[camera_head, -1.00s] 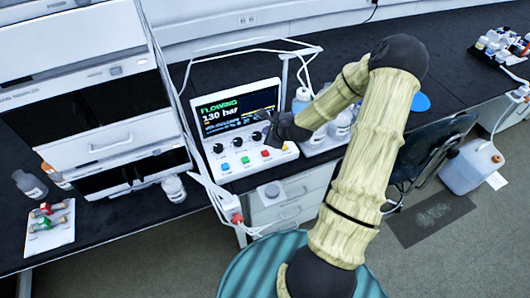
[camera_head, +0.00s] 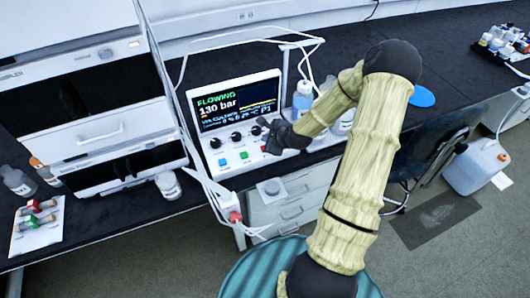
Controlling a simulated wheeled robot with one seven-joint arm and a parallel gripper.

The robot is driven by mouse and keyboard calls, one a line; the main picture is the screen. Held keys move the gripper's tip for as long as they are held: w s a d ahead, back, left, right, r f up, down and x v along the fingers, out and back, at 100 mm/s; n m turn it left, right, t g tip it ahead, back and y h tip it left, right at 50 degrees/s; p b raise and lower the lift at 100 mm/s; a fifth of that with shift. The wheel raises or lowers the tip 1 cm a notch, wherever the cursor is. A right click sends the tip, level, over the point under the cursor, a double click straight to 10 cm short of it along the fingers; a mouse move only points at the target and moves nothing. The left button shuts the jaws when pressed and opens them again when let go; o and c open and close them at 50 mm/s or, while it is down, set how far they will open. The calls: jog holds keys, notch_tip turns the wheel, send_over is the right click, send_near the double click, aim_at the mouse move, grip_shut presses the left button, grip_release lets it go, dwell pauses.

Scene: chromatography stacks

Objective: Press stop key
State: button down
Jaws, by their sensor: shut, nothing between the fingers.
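The white control box (camera_head: 212,171) stands on the black bench with its front tilted up. Its screen (camera_head: 225,104) reads FLOWING and 130 bar. Below the screen are dark knobs (camera_head: 236,137) and a row of coloured keys, with a green key (camera_head: 222,162) and a blue key (camera_head: 244,155) in clear view. My gripper (camera_head: 268,147) is shut and empty, over the right part of the key row. It and my wrist hide the keys there, including the red one. I cannot tell whether the fingertips touch a key. Key labels are too small to read.
White instrument stacks (camera_head: 100,125) stand to the left, with white tubing and a frame around the box. Bottles (camera_head: 303,98) stand close on the right, beside my arm.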

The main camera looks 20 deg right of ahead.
jog(key=shift+f+b, duration=0.35)
jog(key=shift+f, duration=0.65)
dwell(1.2)
jog(key=shift+f, duration=0.4)
jog(key=shift+f+b, duration=0.4)
jog(key=shift+f, duration=0.1)
dwell(0.8)
jog(key=shift+r+p, duration=0.9)
jog(key=shift+r, duration=0.05)
notch_tip(320, 180, up, 5)
jog(key=p, duration=0.4)
